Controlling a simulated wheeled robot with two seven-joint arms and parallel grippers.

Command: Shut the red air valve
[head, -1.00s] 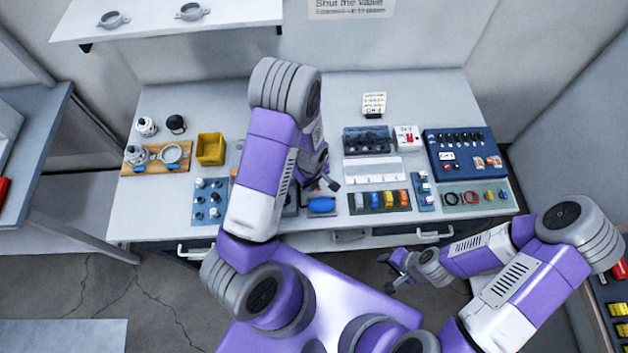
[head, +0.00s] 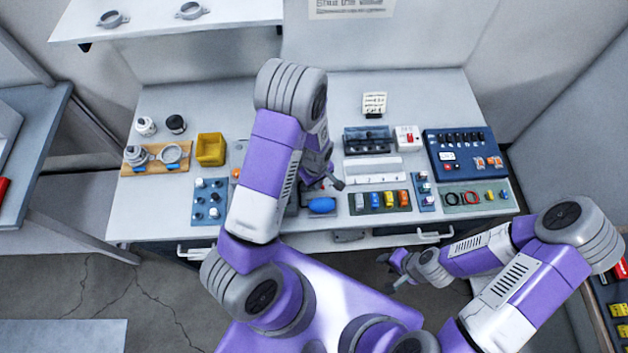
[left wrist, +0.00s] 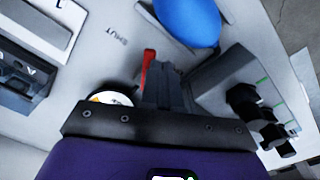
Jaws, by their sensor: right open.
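The red valve lever (left wrist: 148,68) shows in the left wrist view as a narrow red handle beside the printed word SHUT (left wrist: 117,42). The valve's body is hidden behind my gripper. My left gripper (left wrist: 168,85) has its dark fingers together, close against the right side of the lever; whether they touch it I cannot tell. In the head view my left gripper (head: 332,181) is low over the bench, and the arm hides the valve there. My right gripper (head: 387,271) is open and empty, in front of the bench.
A blue oval object (head: 322,205) lies near my left gripper, and a grey block with black knobs (left wrist: 255,105) stands to its right in the wrist view. A yellow bin (head: 211,149) and a blue switch panel (head: 462,153) stand on the bench (head: 240,95).

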